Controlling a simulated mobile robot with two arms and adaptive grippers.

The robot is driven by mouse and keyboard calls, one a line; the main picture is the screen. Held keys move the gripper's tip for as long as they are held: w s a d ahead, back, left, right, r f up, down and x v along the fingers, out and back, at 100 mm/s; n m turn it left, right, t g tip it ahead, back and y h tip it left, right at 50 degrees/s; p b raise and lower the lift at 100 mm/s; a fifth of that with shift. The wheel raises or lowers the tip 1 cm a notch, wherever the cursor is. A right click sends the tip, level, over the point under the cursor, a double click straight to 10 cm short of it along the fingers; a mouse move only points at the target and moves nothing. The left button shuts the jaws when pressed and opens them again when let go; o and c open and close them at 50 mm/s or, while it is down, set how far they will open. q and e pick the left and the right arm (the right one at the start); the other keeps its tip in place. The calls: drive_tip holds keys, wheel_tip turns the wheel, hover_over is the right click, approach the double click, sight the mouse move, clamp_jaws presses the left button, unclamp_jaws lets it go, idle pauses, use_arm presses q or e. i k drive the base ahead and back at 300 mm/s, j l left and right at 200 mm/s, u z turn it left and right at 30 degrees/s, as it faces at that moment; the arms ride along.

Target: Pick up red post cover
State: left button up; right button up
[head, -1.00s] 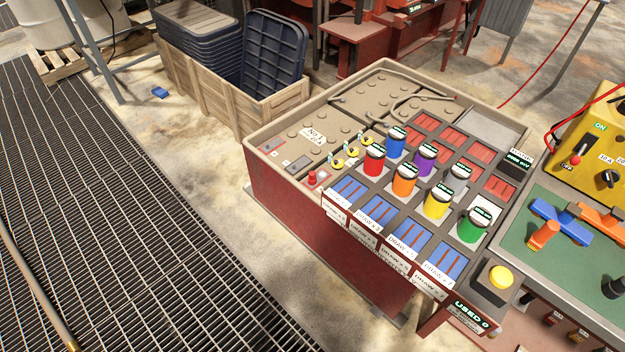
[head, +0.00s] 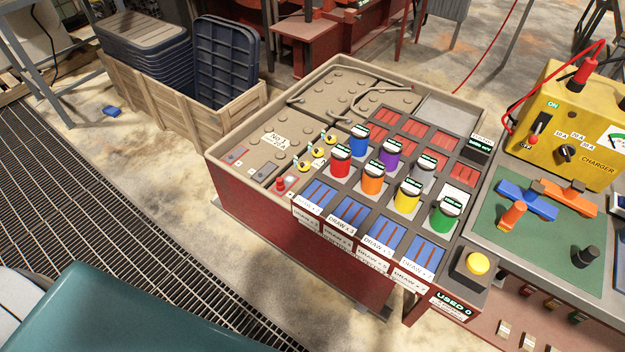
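A small red post-like piece (head: 281,184) stands upright at the near left corner of the battery box top (head: 318,92). A black knob-like piece (head: 585,256) stands on the same mat. I cannot tell for certain which of the two red pieces is the post cover. Neither of my grippers shows in the head view.
Several coloured cylinders, such as a red one (head: 341,163), stand mid-box. A yellow charger (head: 575,125) with a red cable is behind the mat. A yellow button (head: 477,263) sits at the front. A wooden crate (head: 165,108) stands behind left. The grating (head: 60,185) is clear.

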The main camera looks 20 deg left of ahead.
sight(280, 185)
drive_tip(key=i+j+z, duration=0.1)
drive_tip(key=j+z, duration=0.35)
drive_tip(key=j, duration=0.3)
drive_tip(key=j+z, duration=0.45)
drive_tip(key=j, duration=0.35)
